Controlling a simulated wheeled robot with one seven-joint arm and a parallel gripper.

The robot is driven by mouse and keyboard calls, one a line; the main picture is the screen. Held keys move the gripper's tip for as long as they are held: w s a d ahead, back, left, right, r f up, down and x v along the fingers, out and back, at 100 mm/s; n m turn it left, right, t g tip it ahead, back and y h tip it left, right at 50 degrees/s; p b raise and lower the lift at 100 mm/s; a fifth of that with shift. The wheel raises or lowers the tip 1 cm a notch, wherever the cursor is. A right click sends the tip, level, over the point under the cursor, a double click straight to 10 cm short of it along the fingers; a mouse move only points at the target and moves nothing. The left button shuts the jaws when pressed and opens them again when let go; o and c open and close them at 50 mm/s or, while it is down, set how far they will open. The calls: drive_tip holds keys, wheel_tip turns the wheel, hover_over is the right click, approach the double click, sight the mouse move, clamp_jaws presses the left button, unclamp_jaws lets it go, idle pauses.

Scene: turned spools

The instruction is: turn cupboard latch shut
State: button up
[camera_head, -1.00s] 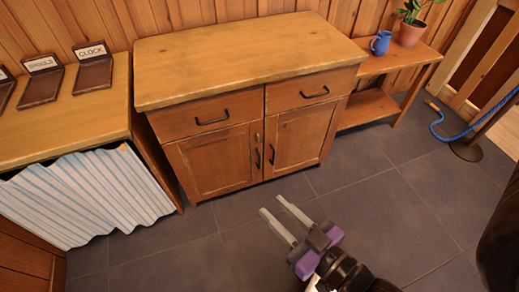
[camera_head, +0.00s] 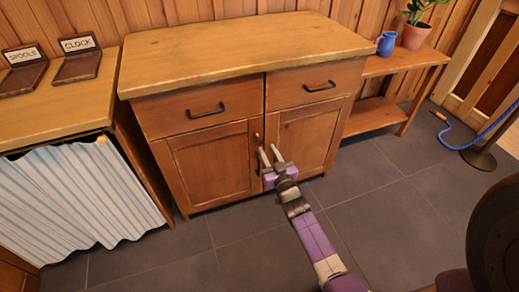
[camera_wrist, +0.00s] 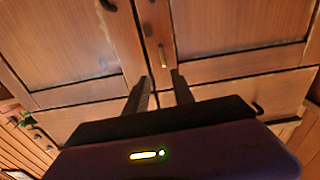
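The wooden cupboard (camera_head: 222,162) stands against the wall with both doors closed. Its small brass-coloured latch (camera_head: 257,137) is at the top of the seam between the doors; in the wrist view the latch (camera_wrist: 163,57) is a short upright bar. My gripper (camera_head: 268,150) is in front of the doors, near the latch and over the dark door handles. Its two fingers are apart with nothing between them. In the wrist view my gripper (camera_wrist: 161,77) points at the doors, with the latch just beyond and between the fingertips. I see no contact.
Dark handles sit on the drawers (camera_head: 205,111). A side counter (camera_head: 90,105) with labelled stands and a striped curtain (camera_head: 80,195) is at left. A low shelf (camera_head: 385,65) with a blue jug (camera_head: 386,43) and potted plant (camera_head: 415,35) is at right. The floor in front is clear.

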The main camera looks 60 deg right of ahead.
sight(258, 141)
drive_tip(key=w+d+b, duration=0.1)
drive_tip(key=w+d+f+b, duration=0.1)
drive_tip(key=w, duration=0.1)
drive_tip(key=w+d+f+b, duration=0.1)
drive_tip(key=w, duration=0.1)
drive_tip(key=shift+w+f+b, duration=0.15)
drive_tip(key=shift+w+b, duration=0.05)
drive_tip(key=shift+b, duration=0.2)
drive_tip(key=shift+w+d, duration=0.3)
drive_tip(key=shift+w, duration=0.1)
clamp_jaws()
